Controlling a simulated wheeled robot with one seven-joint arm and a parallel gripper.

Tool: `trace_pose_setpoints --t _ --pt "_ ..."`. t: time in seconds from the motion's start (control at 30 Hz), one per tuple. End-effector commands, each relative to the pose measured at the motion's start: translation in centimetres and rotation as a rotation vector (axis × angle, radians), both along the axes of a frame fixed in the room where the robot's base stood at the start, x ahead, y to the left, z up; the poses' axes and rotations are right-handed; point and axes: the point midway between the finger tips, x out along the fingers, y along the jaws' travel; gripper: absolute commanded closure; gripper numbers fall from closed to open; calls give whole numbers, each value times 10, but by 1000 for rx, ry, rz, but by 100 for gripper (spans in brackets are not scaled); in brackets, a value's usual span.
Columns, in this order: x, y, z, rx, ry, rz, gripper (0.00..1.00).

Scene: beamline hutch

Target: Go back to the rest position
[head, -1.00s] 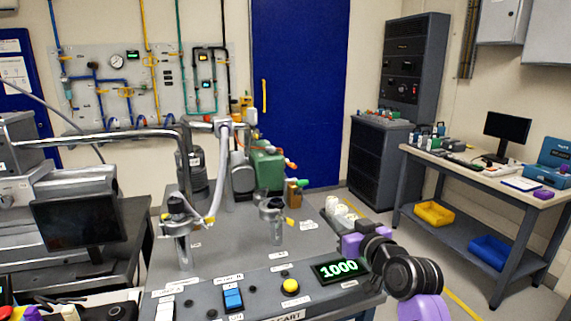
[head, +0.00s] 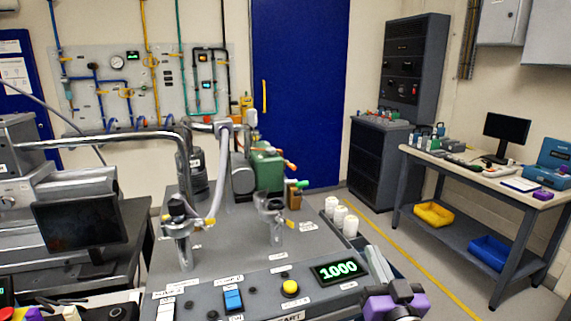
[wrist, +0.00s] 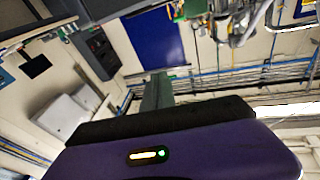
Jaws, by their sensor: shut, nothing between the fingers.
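My gripper (head: 392,298) is at the lower right of the head view, in front of the cart's right front corner. Its purple and black housing shows there, cut off by the bottom edge. In the wrist view the purple housing fills the bottom, with grey-green fingers (wrist: 158,92) together above it. My gripper is shut and empty, touching nothing that I can see. The wrist view looks across the room at a slant.
The grey pump cart (head: 225,262) with its panel and display (head: 338,270) stands close by. White bottles (head: 341,218) are at its right side. A workbench (head: 470,175) stands farther right. Yellow-lined floor (head: 432,270) between them is open.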

Motion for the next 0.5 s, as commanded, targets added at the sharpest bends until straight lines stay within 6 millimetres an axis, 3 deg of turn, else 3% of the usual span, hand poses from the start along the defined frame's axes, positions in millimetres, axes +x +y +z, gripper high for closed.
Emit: trace_pose_setpoints --t 0.03,0.2,0.5 --pt "-23 -2 -14 7 4 -13 100" --pt "-91 -8 -43 17 1 -53 100" --pt "-214 -14 -73 5 35 -98 100"
